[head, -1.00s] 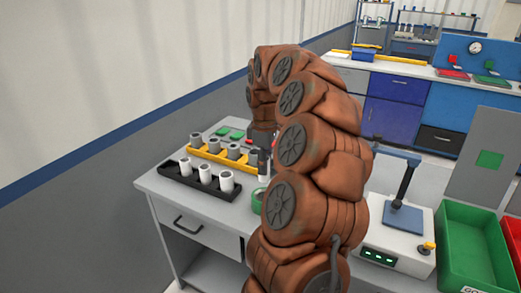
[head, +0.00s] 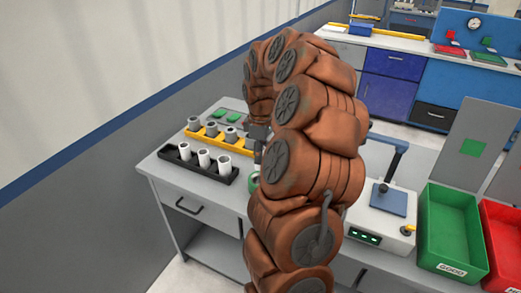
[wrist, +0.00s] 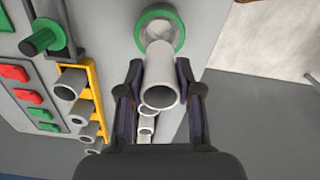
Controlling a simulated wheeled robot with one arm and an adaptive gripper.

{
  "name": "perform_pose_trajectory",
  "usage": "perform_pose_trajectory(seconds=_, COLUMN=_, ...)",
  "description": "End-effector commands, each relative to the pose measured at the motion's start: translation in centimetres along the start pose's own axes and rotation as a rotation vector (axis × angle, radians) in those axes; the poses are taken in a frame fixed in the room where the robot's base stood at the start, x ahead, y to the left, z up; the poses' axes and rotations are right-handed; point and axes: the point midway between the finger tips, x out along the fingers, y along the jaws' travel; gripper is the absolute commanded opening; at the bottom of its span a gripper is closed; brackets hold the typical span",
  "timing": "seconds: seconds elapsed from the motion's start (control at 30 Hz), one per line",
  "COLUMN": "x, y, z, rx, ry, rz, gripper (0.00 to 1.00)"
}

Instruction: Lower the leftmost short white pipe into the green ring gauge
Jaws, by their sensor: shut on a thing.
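My gripper (wrist: 162,92) is shut on a short white pipe (wrist: 160,75) in the wrist view, one finger on each side. The green ring gauge (wrist: 178,38) lies just beyond the pipe's far end, which overlaps the ring's near edge in the picture. I cannot tell whether they touch. The ring's pale middle shows past the pipe. In the head view my arm hides most of the green ring gauge (head: 252,182) and the held pipe. Three other white pipes (head: 204,157) stand upright in a black tray (head: 177,166), left of the ring.
A yellow rack (head: 200,133) with several grey pipes stands behind the black tray. Green pads (head: 227,115) lie further back; red pads (wrist: 28,96) also show in the wrist view. A device with a blue plate (head: 391,199) and a green bin (head: 450,215) are at right.

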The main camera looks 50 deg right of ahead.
Motion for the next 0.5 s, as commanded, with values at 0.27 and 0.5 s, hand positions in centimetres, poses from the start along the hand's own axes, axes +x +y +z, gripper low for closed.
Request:
perform_pose_trajectory(seconds=0.27, x=2.3, y=0.1, z=0.0, rx=0.001, ry=0.000, rz=0.001, gripper=0.09)
perform_pose_trajectory(seconds=0.5, x=4.3, y=0.1, z=0.0, rx=0.001, ry=0.001, rz=0.002, gripper=0.09)
